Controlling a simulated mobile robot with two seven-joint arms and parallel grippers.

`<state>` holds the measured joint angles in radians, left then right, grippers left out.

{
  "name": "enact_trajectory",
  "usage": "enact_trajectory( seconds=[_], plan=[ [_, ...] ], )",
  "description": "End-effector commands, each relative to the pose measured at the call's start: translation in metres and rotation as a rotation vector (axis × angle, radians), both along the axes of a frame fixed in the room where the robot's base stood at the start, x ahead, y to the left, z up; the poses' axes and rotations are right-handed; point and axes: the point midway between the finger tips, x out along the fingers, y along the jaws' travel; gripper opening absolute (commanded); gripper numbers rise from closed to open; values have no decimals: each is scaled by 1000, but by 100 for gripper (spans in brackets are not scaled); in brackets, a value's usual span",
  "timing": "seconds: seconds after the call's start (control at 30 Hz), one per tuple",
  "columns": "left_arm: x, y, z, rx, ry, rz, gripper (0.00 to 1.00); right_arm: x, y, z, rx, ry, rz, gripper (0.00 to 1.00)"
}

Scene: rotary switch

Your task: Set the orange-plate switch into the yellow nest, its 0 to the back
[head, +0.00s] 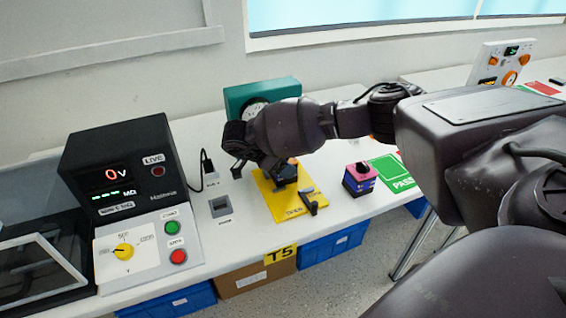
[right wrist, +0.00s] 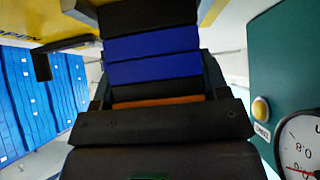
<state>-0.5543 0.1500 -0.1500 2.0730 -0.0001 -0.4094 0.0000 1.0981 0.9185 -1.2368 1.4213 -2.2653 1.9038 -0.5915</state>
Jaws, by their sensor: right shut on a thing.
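My right gripper (head: 268,172) is shut on the orange-plate switch, over the yellow nest (head: 268,205). In the right wrist view the switch shows as stacked black and blue body layers (right wrist: 152,55) with a thin orange edge close to the jaws. In the head view the switch is mostly hidden by the gripper. Its 0 mark cannot be seen. The nest is a yellow plate marked OPEN with a dark lever (head: 309,201) at its front right. I cannot tell whether the switch touches the nest. My left gripper is not in view.
A pink-topped switch (head: 360,179) stands to the right, beside a green PASS mat (head: 391,172). A grey socket (head: 220,206) sits left of the nest. A black tester (head: 120,180) stands at left, a green gauge box (head: 262,93) behind the gripper.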

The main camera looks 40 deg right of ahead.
Motion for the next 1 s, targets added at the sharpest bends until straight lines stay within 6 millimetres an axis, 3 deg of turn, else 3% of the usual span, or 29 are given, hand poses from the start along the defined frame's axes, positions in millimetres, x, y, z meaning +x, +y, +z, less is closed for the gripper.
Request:
enact_trajectory(
  seconds=[0.07,0.1,0.27,0.63,1.0],
  plan=[
    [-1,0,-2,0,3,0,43,0,0,-3,-1,2,0,38],
    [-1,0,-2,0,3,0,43,0,0,-4,-1,2,0,69],
    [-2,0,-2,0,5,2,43,0,0,-3,-1,2,0,93],
    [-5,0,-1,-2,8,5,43,0,1,3,1,-1,1,93],
    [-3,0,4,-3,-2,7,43,11,44,47,1,-3,3,93]
  ],
)
